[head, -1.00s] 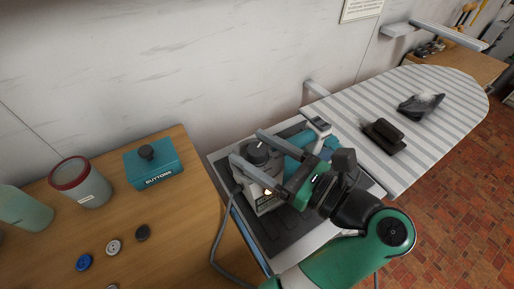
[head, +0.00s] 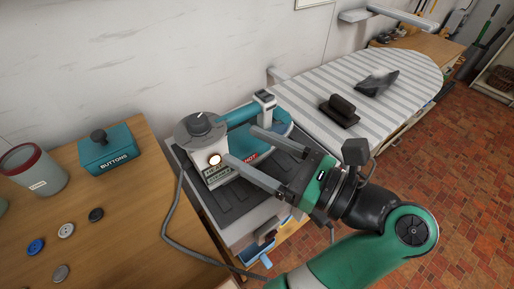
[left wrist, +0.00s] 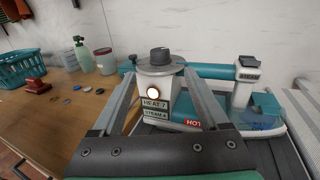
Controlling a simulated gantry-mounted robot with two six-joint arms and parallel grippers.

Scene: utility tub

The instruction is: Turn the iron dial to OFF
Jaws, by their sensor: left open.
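The teal and white iron (head: 240,117) rests on a dark ribbed stand. Its round dark grey dial (head: 200,124) is on top of the white heel; it also shows in the left wrist view (left wrist: 160,56). A small lamp (head: 214,160) below the dial is lit. Labels (left wrist: 155,109) beneath it read "HEAT 7" and "STEAM 4" in the left wrist view. My left gripper (head: 242,145) is open and empty, right of the dial and apart from it. In the left wrist view its fingers frame the iron's heel, with the dial beyond them. My right gripper is out of view.
A red "HOT" label (left wrist: 193,124) is by the iron. A cord (head: 175,215) runs down the left. The striped ironing board (head: 330,75) carries dark objects. The wooden table (head: 120,205) at left holds a buttons box (head: 107,152), a jar (head: 38,172) and loose buttons.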

